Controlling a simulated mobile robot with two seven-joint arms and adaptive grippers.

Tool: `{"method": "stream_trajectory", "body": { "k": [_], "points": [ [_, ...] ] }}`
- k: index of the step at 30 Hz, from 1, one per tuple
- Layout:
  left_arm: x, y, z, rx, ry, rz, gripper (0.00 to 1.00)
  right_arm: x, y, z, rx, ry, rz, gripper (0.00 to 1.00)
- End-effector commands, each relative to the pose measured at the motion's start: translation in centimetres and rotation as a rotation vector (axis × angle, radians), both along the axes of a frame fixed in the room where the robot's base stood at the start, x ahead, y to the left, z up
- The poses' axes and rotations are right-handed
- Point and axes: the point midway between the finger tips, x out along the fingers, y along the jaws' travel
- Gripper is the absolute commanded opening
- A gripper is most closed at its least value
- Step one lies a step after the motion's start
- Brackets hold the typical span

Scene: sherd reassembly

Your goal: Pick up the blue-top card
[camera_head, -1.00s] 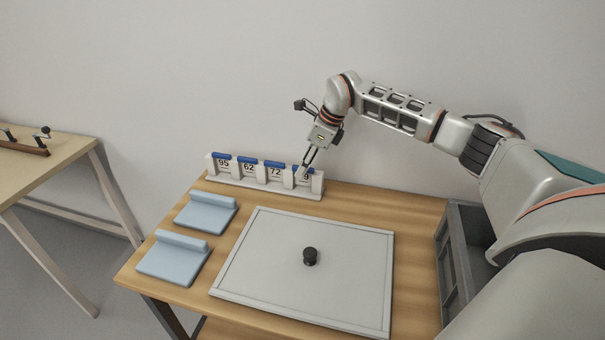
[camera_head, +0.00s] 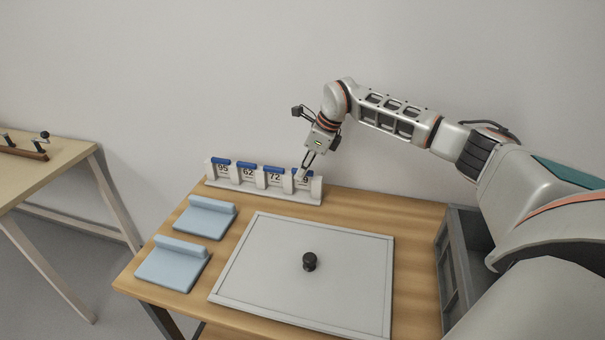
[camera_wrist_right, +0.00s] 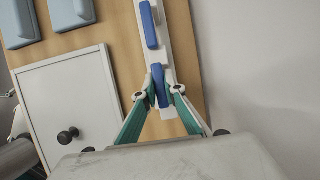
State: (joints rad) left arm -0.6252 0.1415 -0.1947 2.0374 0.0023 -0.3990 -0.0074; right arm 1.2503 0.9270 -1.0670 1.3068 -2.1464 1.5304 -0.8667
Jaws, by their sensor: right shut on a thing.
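Several white number cards with blue tops stand in a row in a white rack (camera_head: 247,187) at the back of the table. Three read 95 (camera_head: 222,168), 62 (camera_head: 248,172) and 72 (camera_head: 274,177). My right gripper (camera_head: 302,175) is shut on the blue-top card at the right end (camera_head: 307,183), whose number is partly hidden by the fingers. In the right wrist view, the green fingers (camera_wrist_right: 161,90) sit on either side of this card's blue top (camera_wrist_right: 160,84). The card still stands in the rack. My left gripper is not in view.
A grey-white panel with a black knob (camera_head: 310,261) lies in front of the rack. Two light blue stands (camera_head: 205,216) (camera_head: 173,262) are at the left. A grey crate (camera_head: 452,262) is at the right. A wall rises behind.

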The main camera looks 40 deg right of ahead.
Motion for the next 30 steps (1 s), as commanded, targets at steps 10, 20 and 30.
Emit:
{"method": "stream_trajectory", "body": {
  "k": [10,20,30],
  "points": [
    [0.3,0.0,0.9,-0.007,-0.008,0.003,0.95,0.1,-0.1,6.2,-0.001,-0.007,-0.001,0.0],
    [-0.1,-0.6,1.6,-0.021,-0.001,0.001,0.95,0.1,0.0,14.3,-0.001,-0.007,0.0,0.0],
    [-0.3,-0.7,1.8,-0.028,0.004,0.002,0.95,0.0,0.0,18.9,0.0,-0.003,0.0,0.0]
  ]
}}
